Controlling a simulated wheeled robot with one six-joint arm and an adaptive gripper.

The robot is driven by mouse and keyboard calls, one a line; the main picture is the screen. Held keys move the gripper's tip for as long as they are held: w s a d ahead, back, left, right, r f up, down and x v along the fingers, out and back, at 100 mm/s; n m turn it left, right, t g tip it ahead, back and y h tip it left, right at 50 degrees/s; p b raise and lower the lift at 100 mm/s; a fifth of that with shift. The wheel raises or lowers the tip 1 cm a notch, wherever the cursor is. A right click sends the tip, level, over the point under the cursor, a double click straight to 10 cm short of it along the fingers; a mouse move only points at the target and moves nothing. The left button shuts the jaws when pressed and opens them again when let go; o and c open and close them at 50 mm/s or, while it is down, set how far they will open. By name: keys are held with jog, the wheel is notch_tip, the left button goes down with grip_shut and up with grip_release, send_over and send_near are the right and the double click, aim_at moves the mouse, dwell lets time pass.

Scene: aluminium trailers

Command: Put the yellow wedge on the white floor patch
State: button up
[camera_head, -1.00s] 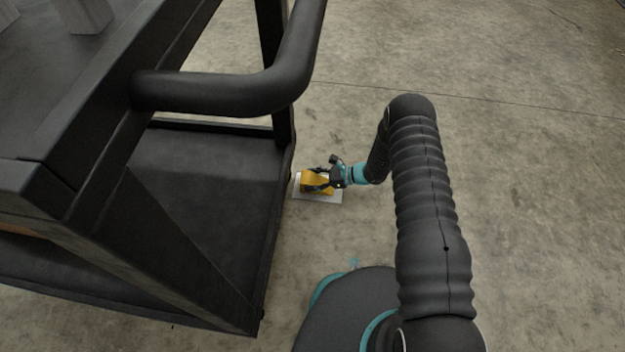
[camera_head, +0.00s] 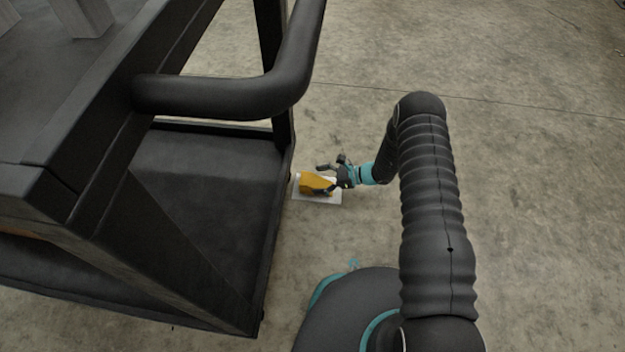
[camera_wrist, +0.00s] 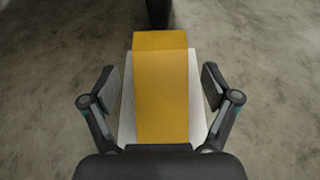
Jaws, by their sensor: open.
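The yellow wedge (camera_head: 315,183) rests on the white floor patch (camera_head: 327,200), beside the dark cart. In the wrist view the wedge (camera_wrist: 161,90) lies lengthwise between my fingers, and the white patch (camera_wrist: 127,112) shows on both sides of it. The wedge's far end covers the patch's far edge in that view. My gripper (camera_head: 328,178) is open at the right side of the wedge. In the wrist view its fingers (camera_wrist: 160,90) stand apart from the wedge, with a gap on each side. The wedge's near end is hidden behind my gripper body.
A dark cart with a low shelf (camera_head: 205,170) and a thick bent handle (camera_head: 235,92) stands close on the left of the patch. The concrete floor (camera_head: 530,170) is clear to the right and behind.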

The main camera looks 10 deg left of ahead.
jog(key=v, duration=0.9)
jog(key=shift+d+r, duration=0.15)
jog(key=s+d+r+n+h, duration=0.2)
jog(key=r+n, duration=0.1)
jog(key=r, duration=0.8)
jog(key=s+d+r+n+h, duration=0.15)
jog(key=r+n, duration=0.25)
jog(key=r, duration=0.7)
jog(key=s+d+r+n+h, duration=0.1)
jog(key=s+r+n+h, duration=0.15)
jog(key=r, duration=0.85)
jog(key=s+d+r+n+t+h, duration=0.3)
jog(key=s+d+r, duration=0.3)
jog(key=s, duration=0.5)
jog(key=s+d+r+n+t+h, duration=0.3)
jog(key=s+d+r+n+h, duration=0.1)
jog(key=s+r, duration=0.7)
jog(key=shift+s+d+r+n+h, duration=0.15)
jog(key=shift+s+d+n+h, duration=0.25)
jog(key=shift+d, duration=0.7)
